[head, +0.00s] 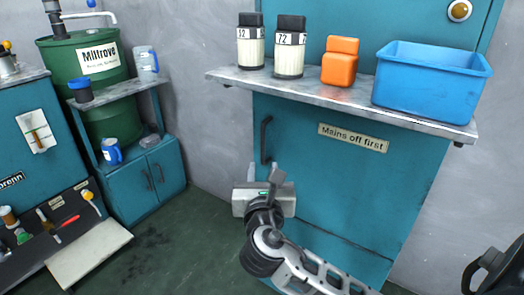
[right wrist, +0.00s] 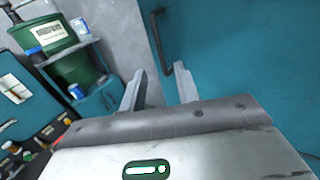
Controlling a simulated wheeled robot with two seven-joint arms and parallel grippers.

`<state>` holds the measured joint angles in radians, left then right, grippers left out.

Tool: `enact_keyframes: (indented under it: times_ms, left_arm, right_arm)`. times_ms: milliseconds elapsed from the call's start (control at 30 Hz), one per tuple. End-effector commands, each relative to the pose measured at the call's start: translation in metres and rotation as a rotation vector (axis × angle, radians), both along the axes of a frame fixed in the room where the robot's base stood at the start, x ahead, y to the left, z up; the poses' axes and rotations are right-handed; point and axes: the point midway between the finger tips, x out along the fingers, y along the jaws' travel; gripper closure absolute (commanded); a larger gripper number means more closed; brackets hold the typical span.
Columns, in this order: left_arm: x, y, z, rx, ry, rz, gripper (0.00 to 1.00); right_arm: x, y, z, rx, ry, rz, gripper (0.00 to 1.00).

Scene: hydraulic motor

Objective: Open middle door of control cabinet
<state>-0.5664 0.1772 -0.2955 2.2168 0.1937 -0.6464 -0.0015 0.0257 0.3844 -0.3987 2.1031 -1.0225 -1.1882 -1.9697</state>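The control cabinet's teal middle door (head: 325,190) is closed under the shelf and bears a "Mains off first" label (head: 352,138). Its dark vertical bar handle (head: 265,140) is near the door's left edge. My right gripper (head: 264,172) is open and empty, just below the handle's lower end in the head view. In the right wrist view the handle (right wrist: 159,42) shows beyond and between the two spread fingertips (right wrist: 159,80), apart from them. My left gripper is not in view.
A grey shelf (head: 225,76) above the door carries two labelled jars (head: 250,48), an orange container (head: 340,62) and a blue bin (head: 430,80). A green barrel (head: 90,55) and low teal cabinet (head: 150,182) stand left. Floor (head: 185,235) between is clear.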

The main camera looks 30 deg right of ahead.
Motion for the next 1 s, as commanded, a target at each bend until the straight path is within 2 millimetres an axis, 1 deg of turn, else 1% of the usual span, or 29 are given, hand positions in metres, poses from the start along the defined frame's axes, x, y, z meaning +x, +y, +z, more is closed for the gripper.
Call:
enact_keyframes:
  times_ms: [33,200,300,433,600,700,900,933,967,1000]
  left_arm:
    - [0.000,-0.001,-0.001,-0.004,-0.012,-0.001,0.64]
    - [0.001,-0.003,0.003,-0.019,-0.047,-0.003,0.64]
    - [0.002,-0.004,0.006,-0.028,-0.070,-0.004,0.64]
    - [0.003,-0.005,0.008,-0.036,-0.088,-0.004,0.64]
    - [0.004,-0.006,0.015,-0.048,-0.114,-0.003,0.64]
    - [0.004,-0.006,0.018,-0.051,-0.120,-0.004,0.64]
    - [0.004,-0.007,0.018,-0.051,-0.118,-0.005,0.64]
    - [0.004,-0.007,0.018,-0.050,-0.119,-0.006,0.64]
    - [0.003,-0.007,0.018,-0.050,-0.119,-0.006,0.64]
    - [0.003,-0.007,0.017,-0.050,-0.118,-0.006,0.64]
  right_arm:
    - [0.010,-0.007,-0.001,-0.002,-0.003,-0.001,0.68]
    - [0.041,-0.028,-0.002,-0.001,-0.002,-0.002,0.68]
    - [0.057,-0.038,-0.002,-0.001,-0.001,-0.001,0.68]
    - [0.072,-0.048,-0.002,0.001,-0.001,0.000,0.68]
    - [0.083,-0.055,-0.001,0.001,0.000,0.001,0.68]
    - [0.085,-0.057,-0.001,0.002,0.001,0.001,0.68]
    - [0.085,-0.057,-0.001,0.002,0.001,0.001,0.68]
    - [0.085,-0.057,-0.001,0.002,0.001,0.001,0.71]
    - [0.085,-0.057,-0.001,0.002,0.001,0.001,0.79]
    - [0.085,-0.056,-0.001,0.002,0.001,0.002,0.90]
